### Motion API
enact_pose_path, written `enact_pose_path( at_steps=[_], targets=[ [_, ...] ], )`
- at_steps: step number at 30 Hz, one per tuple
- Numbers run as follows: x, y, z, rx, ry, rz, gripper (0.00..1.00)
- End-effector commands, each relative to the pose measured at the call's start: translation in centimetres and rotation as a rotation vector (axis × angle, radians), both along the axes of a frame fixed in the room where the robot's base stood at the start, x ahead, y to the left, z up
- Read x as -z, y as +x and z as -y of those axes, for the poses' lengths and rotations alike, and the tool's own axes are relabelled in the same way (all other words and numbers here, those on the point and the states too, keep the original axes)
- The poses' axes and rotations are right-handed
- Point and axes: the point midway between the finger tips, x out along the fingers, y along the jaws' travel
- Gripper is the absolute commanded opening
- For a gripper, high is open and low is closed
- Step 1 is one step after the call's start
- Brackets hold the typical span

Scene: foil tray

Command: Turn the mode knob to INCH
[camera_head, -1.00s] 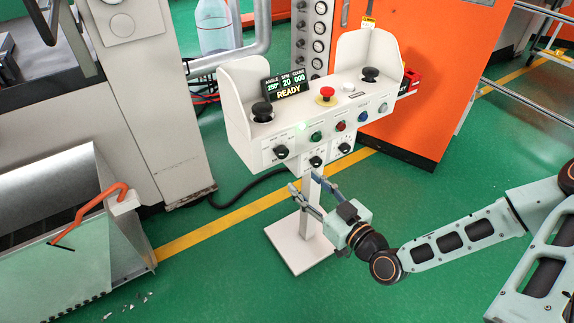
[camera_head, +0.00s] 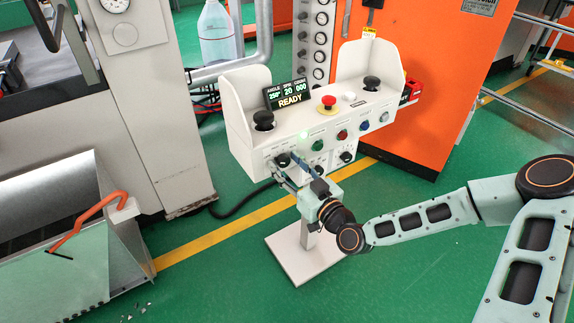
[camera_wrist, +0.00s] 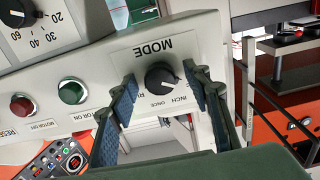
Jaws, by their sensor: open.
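The black mode knob (camera_wrist: 160,77) sits on a white plate marked MODE, which appears upside down in the wrist view. The labels INCH and ONCE show below it, and a third label is partly hidden by the left finger. A pale pointer mark shows on the knob's right side. My gripper (camera_wrist: 160,84) is open, with one finger on each side of the knob and a visible gap on both sides. In the head view the knob (camera_head: 283,159) is at the panel's lower left, with my gripper (camera_head: 291,164) right at it.
The control box (camera_head: 240,137) stands on a post and carries black palm buttons, a red emergency stop (camera_head: 328,102) and a display reading READY (camera_head: 289,97). In the wrist view, green (camera_wrist: 72,91) and red (camera_wrist: 23,105) buttons lie left of my fingers. Another dial sits upper left.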

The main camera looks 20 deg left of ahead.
Motion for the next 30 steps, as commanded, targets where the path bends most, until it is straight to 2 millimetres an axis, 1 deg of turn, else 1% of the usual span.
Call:
enact_pose_path(
  at_steps=[6, 15, 18, 24, 30],
  targets=[
    [-0.01, 0.01, -0.02, 0.000, 0.000, 0.000, 0.45],
    [-0.01, -0.01, 0.01, 0.000, -0.001, 0.001, 0.12],
    [-0.01, -0.01, 0.01, 0.000, -0.001, 0.001, 0.03],
    [0.01, -0.01, 0.02, 0.000, 0.012, -0.014, 0.03],
    [0.02, 0.00, 0.01, 0.000, 0.068, -0.078, 0.03]
  ],
)
